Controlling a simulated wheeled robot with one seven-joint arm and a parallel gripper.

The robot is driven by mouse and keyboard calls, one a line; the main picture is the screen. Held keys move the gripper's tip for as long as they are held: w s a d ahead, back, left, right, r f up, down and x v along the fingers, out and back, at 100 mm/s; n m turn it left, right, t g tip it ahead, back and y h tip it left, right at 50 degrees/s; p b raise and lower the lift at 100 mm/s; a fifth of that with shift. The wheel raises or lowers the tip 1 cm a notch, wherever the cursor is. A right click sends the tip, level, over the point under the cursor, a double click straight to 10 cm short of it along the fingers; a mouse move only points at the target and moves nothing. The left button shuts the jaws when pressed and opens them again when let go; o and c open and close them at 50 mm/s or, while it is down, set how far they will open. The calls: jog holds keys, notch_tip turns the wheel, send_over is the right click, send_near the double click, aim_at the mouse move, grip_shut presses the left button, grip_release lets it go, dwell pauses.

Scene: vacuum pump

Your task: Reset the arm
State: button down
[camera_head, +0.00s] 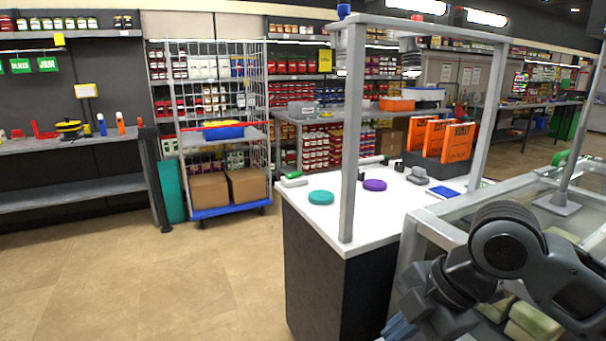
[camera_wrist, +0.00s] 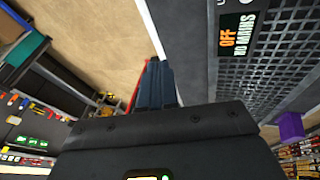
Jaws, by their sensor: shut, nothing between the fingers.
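My arm reaches in at the bottom right of the head view, folded low beside a glass-topped case (camera_head: 545,190). My gripper (camera_head: 398,328) points down and left there, partly cut off by the picture's lower edge. In the wrist view my gripper (camera_wrist: 157,72) shows its dark blue fingers pressed together with nothing between them. A dark grey grille panel (camera_wrist: 272,70) with an orange "OFF NO MAINS" display (camera_wrist: 241,33) is to the right of the fingers, apart from them.
A white-topped counter (camera_head: 310,222) with a grey post frame (camera_head: 352,130) stands left of my arm. It carries a teal disc (camera_head: 321,197), a purple disc (camera_head: 374,185) and orange boxes (camera_head: 459,142). A wire cart (camera_head: 214,210) stands behind. The tan floor (camera_head: 150,285) at left is clear.

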jog(key=a+r+m+t+y, duration=0.4)
jog(key=a+r+m, duration=0.1)
jog(key=a, duration=0.3)
jog(key=a+r+m+t+y, duration=0.3)
jog(key=a+r+m+t, duration=0.15)
jog(key=a, duration=0.45)
jog(key=s+d+f+m+t+h, duration=0.3)
jog(key=s+d+f+m+h, duration=0.3)
jog(key=s, duration=0.3)
jog(key=s+d+f+m+t+h, duration=0.2)
jog(key=s+d+f+m+h, duration=0.3)
jog(key=s+f+m, duration=0.4)
jog(key=s+d+r+n, duration=0.1)
jog(key=s+d, duration=0.4)
jog(key=s, duration=0.4)
jog(key=s+d+r+n+g, duration=0.1)
jog(key=s+d+n, duration=0.1)
jog(key=s+d, duration=0.4)
jog(key=s, duration=0.3)
jog(key=shift+s+d+r+h, duration=0.15)
jog(key=shift+s+r+h, duration=0.05)
jog(key=shift+s+h, duration=0.1)
